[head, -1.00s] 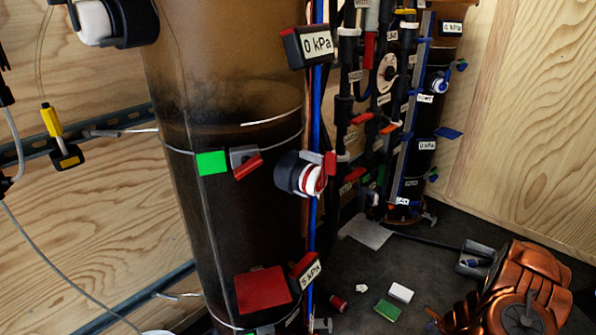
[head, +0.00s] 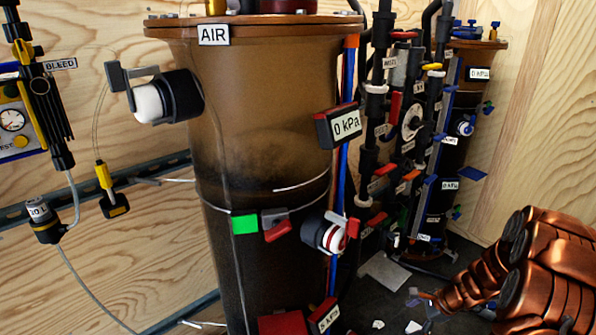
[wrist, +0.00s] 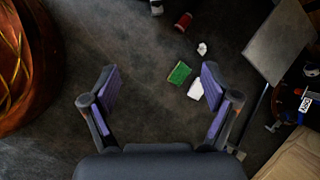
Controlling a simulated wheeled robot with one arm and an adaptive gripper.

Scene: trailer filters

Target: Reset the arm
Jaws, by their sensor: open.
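My gripper (wrist: 158,100) shows in the wrist view with its two purple-padded fingers spread wide. It is open, with nothing between the fingers, and it points down at the dark floor. In the head view my copper-coloured arm (head: 550,265) is at the lower right.
A tall brown filter tank (head: 265,110) labelled AIR stands in the middle. A darker column (head: 455,130) and pipes with valves stand behind it. A green sponge (wrist: 179,73), a white block (wrist: 196,89) and a red piece (wrist: 184,21) lie on the floor.

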